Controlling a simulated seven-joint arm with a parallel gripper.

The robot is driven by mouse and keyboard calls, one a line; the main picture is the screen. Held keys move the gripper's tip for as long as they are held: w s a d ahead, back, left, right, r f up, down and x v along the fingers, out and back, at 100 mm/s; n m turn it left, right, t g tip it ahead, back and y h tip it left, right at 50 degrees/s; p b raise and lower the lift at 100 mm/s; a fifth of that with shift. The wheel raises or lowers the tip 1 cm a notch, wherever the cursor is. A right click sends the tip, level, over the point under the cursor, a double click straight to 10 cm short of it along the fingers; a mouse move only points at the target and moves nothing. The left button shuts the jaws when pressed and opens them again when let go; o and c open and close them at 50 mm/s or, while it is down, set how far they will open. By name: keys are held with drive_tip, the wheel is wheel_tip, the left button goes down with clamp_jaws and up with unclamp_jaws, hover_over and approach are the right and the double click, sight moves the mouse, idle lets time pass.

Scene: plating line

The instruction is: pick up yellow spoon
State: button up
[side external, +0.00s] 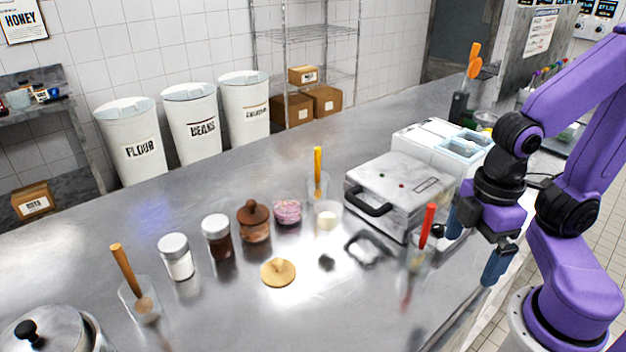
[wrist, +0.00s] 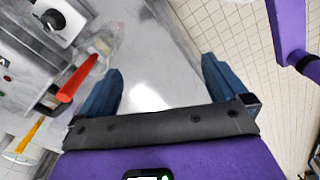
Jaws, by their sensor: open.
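The yellow spoon (side external: 318,161) stands upright in a clear glass (side external: 317,188) near the middle of the counter, left of the silver press. Only its yellow handle shows clearly. A yellow handle, likely the same spoon (wrist: 28,134), also shows at the lower left of the wrist view. My gripper (side external: 475,243) is open and empty at the counter's right edge, well right of the spoon. In the wrist view its blue fingers (wrist: 162,68) are spread over bare counter and the edge.
A red-handled utensil (side external: 428,222) stands in a clear container beside my gripper. The silver press (side external: 398,190) lies between gripper and spoon. Jars (side external: 216,235), a brown pot (side external: 254,222) and a wooden-handled utensil (side external: 123,268) stand left.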

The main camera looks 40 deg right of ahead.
idle(0.4)
drive_tip(key=c, duration=0.9)
drive_tip(key=shift+c, duration=0.2)
drive_tip(key=w+a+r+n, duration=0.1)
drive_tip(key=w+a+r, duration=0.2)
drive_tip(key=w, duration=0.3)
drive_tip(key=w+a+r+n, duration=0.1)
drive_tip(key=w+a+r, duration=0.15)
drive_tip(key=w, duration=0.35)
wheel_tip(320, 180, up, 6)
drive_tip(key=n, duration=0.6)
hover_over(317, 161)
drive_tip(key=f, duration=1.1)
drive_tip(key=shift+s+d, duration=0.1)
drive_tip(key=shift+d, duration=0.2)
drive_tip(key=shift+w+f, duration=0.2)
drive_tip(key=shift+f, duration=1.15)
drive_tip(key=shift+w+f, duration=0.2)
drive_tip(key=shift+f, duration=1.15)
